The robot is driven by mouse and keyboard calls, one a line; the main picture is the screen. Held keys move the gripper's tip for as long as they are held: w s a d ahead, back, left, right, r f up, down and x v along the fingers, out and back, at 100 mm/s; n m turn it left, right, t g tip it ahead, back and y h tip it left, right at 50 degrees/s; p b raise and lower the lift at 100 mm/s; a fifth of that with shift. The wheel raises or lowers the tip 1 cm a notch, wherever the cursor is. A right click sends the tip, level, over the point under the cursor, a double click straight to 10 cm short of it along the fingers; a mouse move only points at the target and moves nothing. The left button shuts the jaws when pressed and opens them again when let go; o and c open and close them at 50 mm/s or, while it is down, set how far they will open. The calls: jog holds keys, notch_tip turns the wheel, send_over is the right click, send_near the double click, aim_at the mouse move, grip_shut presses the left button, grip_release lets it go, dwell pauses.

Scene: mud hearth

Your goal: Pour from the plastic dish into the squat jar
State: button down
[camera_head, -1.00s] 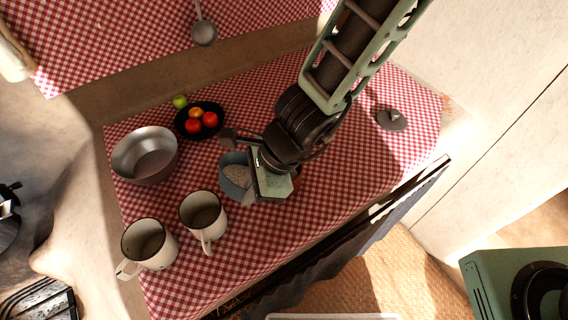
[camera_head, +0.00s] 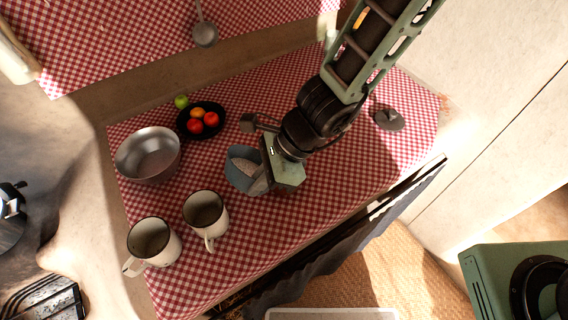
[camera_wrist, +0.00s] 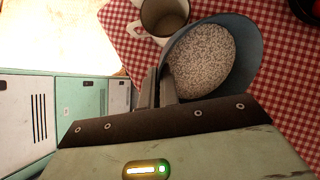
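The plastic dish (camera_head: 240,168) is a blue-grey bowl with pale speckled grains in it. In the head view it is left of my gripper (camera_head: 265,172), over the checked cloth, and looks somewhat tilted. In the wrist view the dish (camera_wrist: 250,45) fills the upper right, its grains (camera_wrist: 203,62) still inside. My gripper's fingers (camera_wrist: 160,88) are close together at the dish's near rim and appear shut on it. I cannot make out a squat jar in either view; my arm and gripper hide part of the table.
Two enamel mugs (camera_head: 206,212) (camera_head: 153,243) stand at the left front. A metal bowl (camera_head: 148,155) and a black plate (camera_head: 203,131) of fruit lie behind. A grey disc-like object (camera_head: 389,118) lies at the right. The cloth (camera_head: 350,175) right of my gripper is clear.

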jog(key=shift+w+d+r+g+y+p, duration=0.35)
jog(key=shift+r+y+p, duration=0.15)
jog(key=shift+p, duration=0.2)
jog(key=shift+w+d+f+g+y+p, duration=0.35)
jog(key=shift+g+y, duration=0.2)
jog(key=shift+y, duration=0.25)
dwell(0.4)
jog(key=shift+w+d+r+m+g+y+p, duration=0.3)
jog(key=shift+d+r+g+y+p, duration=0.1)
jog(key=shift+d+r+y, duration=0.15)
dwell(0.6)
jog(key=shift+w+d+r+g+y, duration=0.2)
jog(key=shift+w+d+g+y, duration=0.2)
jog(key=shift+y, duration=0.35)
jog(key=shift+w+d+r+m+g+y+b, duration=0.15)
jog(key=shift+w+d+g+y+b, duration=0.2)
jog(key=shift+d, duration=0.2)
jog(key=shift+w+d+r+m+g+y+b, duration=0.15)
jog(key=shift+w+d+g+y+b, duration=0.15)
jog(key=shift+w+d+y, duration=0.2)
dwell(0.4)
jog(key=shift+w+d+m+g+y+b, duration=0.15)
jog(key=shift+w+d+g+y+b, duration=0.2)
jog(key=shift+w+d+y+b, duration=0.25)
jog(key=shift+w+d+m+g+y+b, duration=0.15)
jog(key=shift+w+d+g+y+b, duration=0.25)
jog(key=shift+y, duration=0.35)
dwell(1.4)
